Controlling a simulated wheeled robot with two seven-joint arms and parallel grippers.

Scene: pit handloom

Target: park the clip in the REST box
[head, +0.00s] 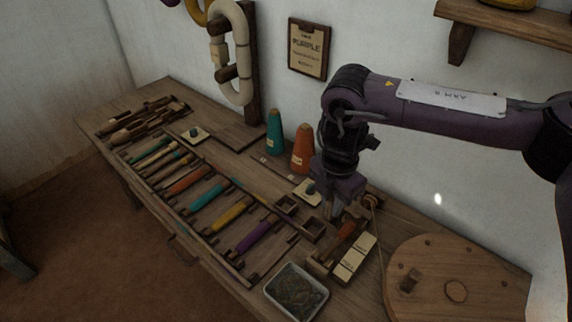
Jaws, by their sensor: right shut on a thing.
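My right gripper (331,212) reaches down from the right, low over the back of the bench, near the small wooden boxes. It is shut on a small piece at its fingertips, which I take to be the clip; its shape is mostly hidden by the fingers. I cannot read a REST label on either, so I cannot tell which is the REST box. My left gripper is not in view.
Teal cone (274,131) and orange cone (302,149) stand behind, left of my wrist. A rack of coloured bobbins (231,214) fills the bench's middle. A metal tray (297,291), a block with pale tiles (354,258) and a round wooden board (455,268) lie in front and right.

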